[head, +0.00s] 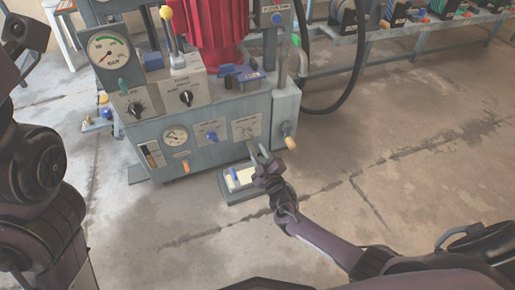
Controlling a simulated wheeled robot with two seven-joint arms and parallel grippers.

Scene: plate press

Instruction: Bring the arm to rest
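My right arm reaches in from the lower right. Its gripper (257,150) is at the lower right front of the grey press unit (150,150), close to a white-labelled panel knob (246,132). Its two fingers are spread with a gap between them, and nothing shows held. I cannot tell whether a finger touches the panel. My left arm stands along the left edge; its gripper is not clearly visible.
A small tray (240,193) with yellow and white contents lies on the floor below my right gripper. The press carries a gauge (109,50), a yellow-knobbed lever (168,25) and a red cylinder (215,30). A black hose loops at right. The concrete floor at right is clear.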

